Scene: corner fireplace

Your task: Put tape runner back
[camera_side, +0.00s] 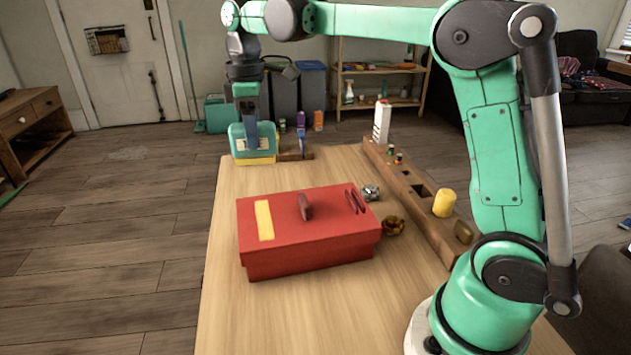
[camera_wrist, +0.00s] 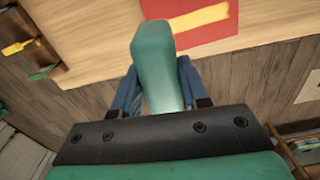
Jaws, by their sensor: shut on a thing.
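My gripper (camera_side: 252,135) hangs at the far left corner of the wooden table, pointing down, with blue fingers. It is shut on a teal block-like thing (camera_side: 238,143), which looks like the tape runner, with a pale window and a yellow lower edge. In the wrist view, my gripper (camera_wrist: 156,90) has one blue finger on each side of the teal tape runner (camera_wrist: 153,50), seen edge-on. I cannot tell whether it touches the table below.
A red toolbox (camera_side: 310,235) with a yellow strip sits mid-table. A wooden rack (camera_side: 420,195) along the right edge holds a white bottle (camera_side: 381,122) and a yellow cylinder (camera_side: 444,203). A small dark rack (camera_side: 294,154) stands beside my gripper. The table's near left is clear.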

